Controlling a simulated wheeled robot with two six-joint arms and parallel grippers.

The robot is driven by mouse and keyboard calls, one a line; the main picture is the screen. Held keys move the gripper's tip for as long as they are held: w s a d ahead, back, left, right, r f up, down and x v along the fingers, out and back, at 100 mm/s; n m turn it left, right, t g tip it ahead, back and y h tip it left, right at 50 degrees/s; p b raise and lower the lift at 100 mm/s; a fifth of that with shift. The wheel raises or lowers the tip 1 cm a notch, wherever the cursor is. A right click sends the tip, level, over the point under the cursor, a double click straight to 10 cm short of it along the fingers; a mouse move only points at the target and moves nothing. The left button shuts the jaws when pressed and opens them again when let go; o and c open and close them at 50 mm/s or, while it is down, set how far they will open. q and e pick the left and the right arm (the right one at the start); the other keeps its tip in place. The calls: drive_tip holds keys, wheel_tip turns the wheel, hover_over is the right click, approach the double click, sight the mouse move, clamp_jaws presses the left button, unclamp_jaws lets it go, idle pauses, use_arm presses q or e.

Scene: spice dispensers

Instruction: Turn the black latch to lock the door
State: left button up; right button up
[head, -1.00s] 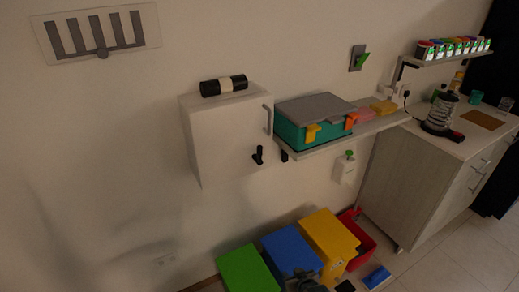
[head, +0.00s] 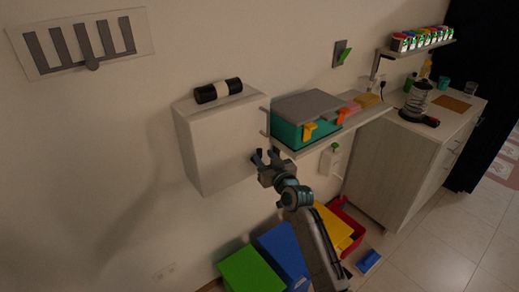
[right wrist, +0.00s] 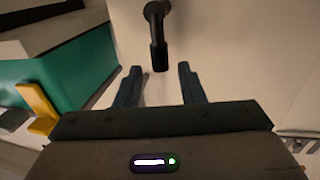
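The black latch (right wrist: 158,38) is on the front of the white wall cabinet (head: 222,140). In the right wrist view its lever hangs from a round pivot, and its free end lies between my right gripper's fingertips or just ahead of them. My right gripper (right wrist: 160,69) is open, with a finger on each side of the lever and a visible gap to both. In the head view my right gripper (head: 265,156) is at the cabinet's lower right front and mostly covers the latch. The cabinet door looks closed. My left gripper is not in view.
A teal box with a grey lid (head: 288,133) sits on the shelf (head: 345,121) right beside the cabinet. A black roll (head: 218,90) lies on the cabinet. A green bin (head: 247,270) and a blue bin (head: 280,252) stand below.

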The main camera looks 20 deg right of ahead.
sight(261, 153)
drive_tip(key=shift+w+a, duration=0.15)
drive_tip(key=shift+w, duration=0.95)
drive_tip(key=shift+w+a, duration=0.15)
drive_tip(key=shift+w, duration=0.9)
clamp_jaws()
